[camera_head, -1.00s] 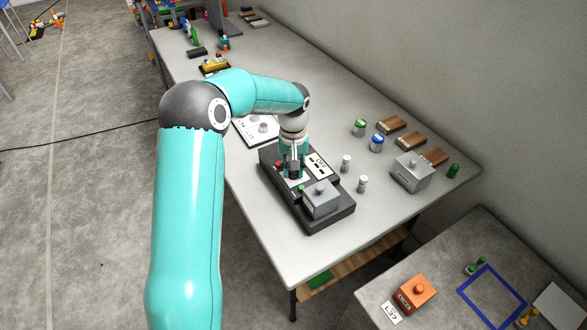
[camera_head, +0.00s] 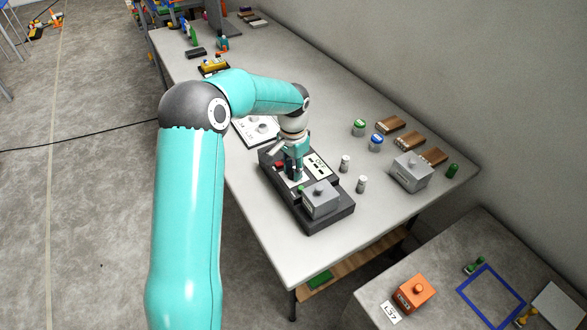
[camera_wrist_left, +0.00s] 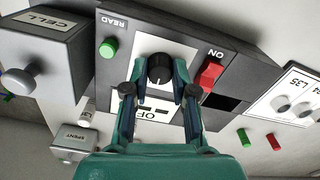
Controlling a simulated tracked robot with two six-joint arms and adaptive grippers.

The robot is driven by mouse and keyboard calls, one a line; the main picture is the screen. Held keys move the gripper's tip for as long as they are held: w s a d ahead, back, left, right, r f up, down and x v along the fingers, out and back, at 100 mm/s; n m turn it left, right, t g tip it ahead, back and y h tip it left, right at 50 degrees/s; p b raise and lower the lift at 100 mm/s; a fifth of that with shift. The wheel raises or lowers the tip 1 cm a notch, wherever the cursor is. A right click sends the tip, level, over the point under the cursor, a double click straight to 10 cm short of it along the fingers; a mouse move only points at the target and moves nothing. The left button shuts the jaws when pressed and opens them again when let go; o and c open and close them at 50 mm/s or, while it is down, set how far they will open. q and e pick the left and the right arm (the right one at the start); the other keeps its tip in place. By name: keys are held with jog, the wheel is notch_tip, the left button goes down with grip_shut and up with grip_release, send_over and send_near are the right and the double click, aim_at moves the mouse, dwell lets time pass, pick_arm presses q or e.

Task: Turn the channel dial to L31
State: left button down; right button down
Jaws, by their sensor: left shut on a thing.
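The channel dial, a black round knob with a white mark (camera_wrist_left: 160,68), sits on a white plate of the dark instrument (camera_head: 330,218). My left gripper (camera_head: 294,176) points down over the instrument, its fingers shut on the dial from both sides, as the left wrist view (camera_wrist_left: 160,76) shows. The dial is mostly hidden by the gripper in the head view. I cannot read channel markings around the dial. My right gripper is not in view.
A green button (camera_wrist_left: 108,48) marked READ and a red switch (camera_wrist_left: 210,73) marked ON flank the dial. A grey CELL box (camera_head: 321,199) sits on the instrument's near end. Two small white cylinders stand close to its right. The table's front is clear.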

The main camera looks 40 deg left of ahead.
pick_arm(q)
jog(key=shift+w+r, duration=0.1)
dwell(0.5)
jog(key=c, duration=0.9)
grip_release()
jog(key=shift+c, duration=0.2)
notch_tip(320, 180, up, 12)
